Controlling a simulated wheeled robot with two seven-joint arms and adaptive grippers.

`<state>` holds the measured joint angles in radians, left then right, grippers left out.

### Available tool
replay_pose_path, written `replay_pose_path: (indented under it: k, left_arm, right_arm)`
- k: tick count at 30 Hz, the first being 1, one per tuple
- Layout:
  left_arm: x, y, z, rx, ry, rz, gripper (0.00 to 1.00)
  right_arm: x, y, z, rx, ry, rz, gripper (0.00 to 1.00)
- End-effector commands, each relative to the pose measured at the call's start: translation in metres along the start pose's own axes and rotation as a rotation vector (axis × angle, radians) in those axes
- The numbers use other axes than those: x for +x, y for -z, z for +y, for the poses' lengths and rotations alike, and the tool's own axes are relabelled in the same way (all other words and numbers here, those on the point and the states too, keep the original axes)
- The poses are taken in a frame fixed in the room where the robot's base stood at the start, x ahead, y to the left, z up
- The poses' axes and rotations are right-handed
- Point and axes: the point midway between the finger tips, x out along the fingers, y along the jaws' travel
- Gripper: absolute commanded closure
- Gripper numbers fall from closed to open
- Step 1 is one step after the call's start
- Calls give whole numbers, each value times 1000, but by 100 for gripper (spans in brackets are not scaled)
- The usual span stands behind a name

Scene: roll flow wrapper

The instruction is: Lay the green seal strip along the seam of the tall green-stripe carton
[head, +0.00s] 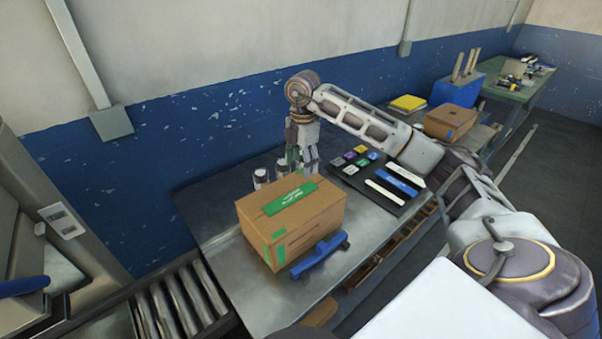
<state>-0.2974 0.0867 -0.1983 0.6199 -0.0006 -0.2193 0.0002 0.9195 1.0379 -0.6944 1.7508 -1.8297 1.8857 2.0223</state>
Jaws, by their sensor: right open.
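A brown carton (262,237) with green marks on its front face stands on the metal table. A green strip with white lettering (291,198) lies along the middle of its top, and I cannot tell how closely it follows the seam beneath. My right gripper (303,168) points down at the far edge of the carton's top, just beyond the strip's far end. It is open, and I see nothing held in it. Its fingertips are small here, so I cannot tell whether they touch anything. My left gripper is not in view.
A dark board (375,207) right of the carton holds white and blue strips and several coloured squares. A blue-handled tool (319,255) lies against the carton's front right. Small canisters (261,178) stand behind it. A roller conveyor (180,304) is at lower left.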

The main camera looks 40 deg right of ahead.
Motion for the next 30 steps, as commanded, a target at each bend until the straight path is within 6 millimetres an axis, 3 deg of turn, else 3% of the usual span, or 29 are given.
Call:
replay_pose_path:
  k: [9,30]
  left_arm:
    - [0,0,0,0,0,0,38]
    - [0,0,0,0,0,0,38]
  right_arm:
    - [-22,0,0,0,2,0,37]
    - [-23,0,0,0,1,0,37]
